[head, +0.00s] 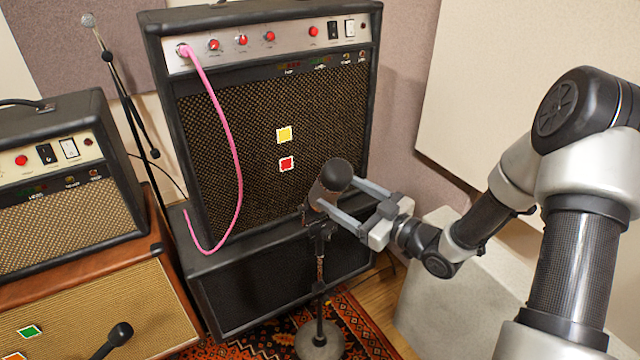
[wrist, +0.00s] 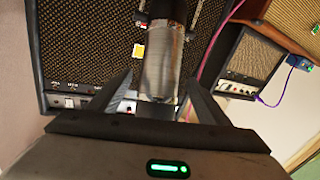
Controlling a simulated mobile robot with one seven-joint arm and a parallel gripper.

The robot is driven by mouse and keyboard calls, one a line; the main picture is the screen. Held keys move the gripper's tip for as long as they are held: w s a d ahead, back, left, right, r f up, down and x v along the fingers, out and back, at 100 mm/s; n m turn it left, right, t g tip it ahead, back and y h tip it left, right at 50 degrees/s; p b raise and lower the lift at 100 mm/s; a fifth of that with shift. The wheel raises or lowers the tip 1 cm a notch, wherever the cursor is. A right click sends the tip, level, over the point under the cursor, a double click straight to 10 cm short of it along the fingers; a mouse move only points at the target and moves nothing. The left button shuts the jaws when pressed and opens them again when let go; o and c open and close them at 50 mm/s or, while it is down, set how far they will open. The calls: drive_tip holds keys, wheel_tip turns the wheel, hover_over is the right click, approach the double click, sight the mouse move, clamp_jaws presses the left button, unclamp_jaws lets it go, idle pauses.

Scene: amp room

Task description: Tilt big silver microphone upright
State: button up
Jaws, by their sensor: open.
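The big microphone (head: 318,192) has a dark round head and a brownish-silver body in the head view. It sits tilted on a short stand (head: 320,270), its head leaning up and to the right. In the wrist view its silver cylinder (wrist: 163,70) shows between my fingers, with a dark section above. My gripper (head: 340,193) reaches in from the right, open, with one finger on each side of the microphone. Both fingers also show spread in the wrist view (wrist: 160,82). I cannot tell whether either finger touches it.
A large amplifier (head: 225,120) with a pink cable (head: 238,165) stands behind the microphone. Smaller amplifiers (head: 60,215) stand at the left. A thin microphone stand (head: 125,90) is at the back left, and a black microphone (head: 118,336) is at the lower left. A patterned rug (head: 365,335) lies below.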

drive_tip(key=x, duration=0.7)
drive_tip(key=shift+w+a+b, duration=0.25)
drive_tip(key=shift+w+b, duration=0.05)
drive_tip(key=shift+b, duration=0.1)
drive_tip(key=c, duration=1.5)
